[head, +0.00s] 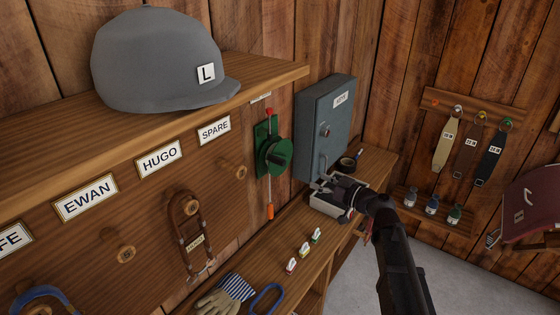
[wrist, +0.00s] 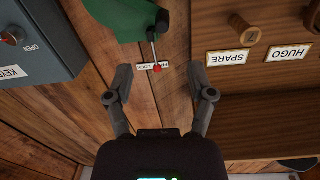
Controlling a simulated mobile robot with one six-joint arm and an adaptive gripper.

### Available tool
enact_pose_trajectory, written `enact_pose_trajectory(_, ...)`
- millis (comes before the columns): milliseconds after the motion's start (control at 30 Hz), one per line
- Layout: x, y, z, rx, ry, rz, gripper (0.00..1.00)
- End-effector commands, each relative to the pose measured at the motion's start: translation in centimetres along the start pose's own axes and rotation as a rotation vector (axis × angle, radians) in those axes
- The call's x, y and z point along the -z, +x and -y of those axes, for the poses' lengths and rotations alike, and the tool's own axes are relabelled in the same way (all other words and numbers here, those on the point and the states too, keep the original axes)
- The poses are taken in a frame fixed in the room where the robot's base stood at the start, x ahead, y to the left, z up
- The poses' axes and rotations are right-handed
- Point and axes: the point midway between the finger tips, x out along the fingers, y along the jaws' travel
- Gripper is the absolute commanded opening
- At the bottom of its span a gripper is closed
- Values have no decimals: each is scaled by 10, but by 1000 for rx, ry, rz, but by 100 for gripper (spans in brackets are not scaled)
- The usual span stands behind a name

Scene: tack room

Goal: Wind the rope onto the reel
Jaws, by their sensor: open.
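The green reel (head: 277,155) is fixed on the wood wall in the head view, with a red-tipped crank (head: 269,113) pointing up. A thin strand hangs below it, ending in an orange piece (head: 270,211); I cannot tell if it is the rope. My gripper (head: 322,184) is open and empty, right of the reel. In the upside-down wrist view, the reel (wrist: 118,18) is at the top, cut off by the frame. The crank's red knob (wrist: 158,69) appears between the fingertips of my gripper (wrist: 164,82), apart from both. Its distance is unclear.
A grey key cabinet (head: 325,125) hangs right of the reel. A shelf (head: 265,80) with a grey helmet (head: 158,60) juts out at left.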

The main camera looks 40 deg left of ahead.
Motion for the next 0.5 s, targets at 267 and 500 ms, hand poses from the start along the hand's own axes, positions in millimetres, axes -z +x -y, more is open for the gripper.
enact_pose_trajectory(267, 8, 12, 4, 5, -20, -40, 70)
enact_pose_trajectory(500, 8, 12, 4, 5, -19, -39, 70)
